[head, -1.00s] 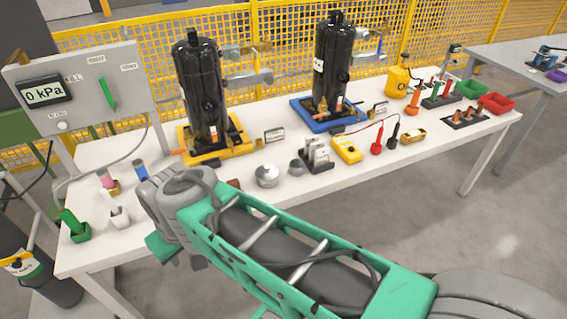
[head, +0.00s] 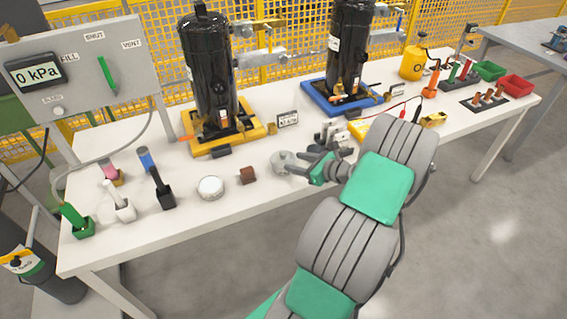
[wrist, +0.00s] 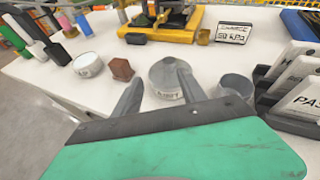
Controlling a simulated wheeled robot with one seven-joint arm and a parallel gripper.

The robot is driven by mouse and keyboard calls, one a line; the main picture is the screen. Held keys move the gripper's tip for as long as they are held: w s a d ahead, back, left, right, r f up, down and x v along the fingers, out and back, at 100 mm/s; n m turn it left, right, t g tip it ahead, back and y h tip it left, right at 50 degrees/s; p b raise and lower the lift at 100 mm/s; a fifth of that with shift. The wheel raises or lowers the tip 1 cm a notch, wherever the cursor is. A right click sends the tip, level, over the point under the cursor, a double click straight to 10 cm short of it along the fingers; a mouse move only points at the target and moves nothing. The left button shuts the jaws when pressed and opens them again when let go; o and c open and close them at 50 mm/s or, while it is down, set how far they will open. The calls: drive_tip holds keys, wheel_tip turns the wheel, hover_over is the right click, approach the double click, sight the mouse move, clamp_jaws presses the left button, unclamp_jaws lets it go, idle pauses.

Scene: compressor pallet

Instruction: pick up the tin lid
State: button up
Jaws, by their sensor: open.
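A round grey tin (wrist: 164,82) with a label on its side stands on the table; its flat pale top (wrist: 164,67) looks like the tin lid. In the head view the tin (head: 281,161) is at the front middle of the table, just left of my gripper (head: 300,164). In the wrist view my gripper (wrist: 161,76) is open, with one finger on each side of the tin's near part. The right fingertip overlaps the tin in the picture. I cannot tell whether either finger touches it, and nothing is held.
A brown block (head: 247,175) and a white round container (head: 210,187) stand left of the tin. An open grey cup (wrist: 235,87) and upright labelled cards (wrist: 296,75) are close on the right. A yellow compressor tray (head: 225,140) is behind.

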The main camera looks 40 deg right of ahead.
sight(286, 155)
drive_tip(key=shift+s+d+f+m+t, duration=0.1)
drive_tip(key=shift+s+d+m+t, duration=0.1)
drive_tip(key=shift+d+m, duration=0.2)
drive_tip(key=shift+s+d+f+m+t, duration=0.1)
drive_tip(key=shift+s+d+m+t, duration=0.1)
drive_tip(key=shift+d+m, duration=0.15)
drive_tip(key=x, duration=0.7)
drive_tip(key=shift+w+d+r, duration=0.1)
drive_tip(key=shift+w+r, duration=0.1)
drive_tip(key=shift+w, duration=0.3)
drive_tip(key=shift+c, duration=0.3)
clamp_jaws()
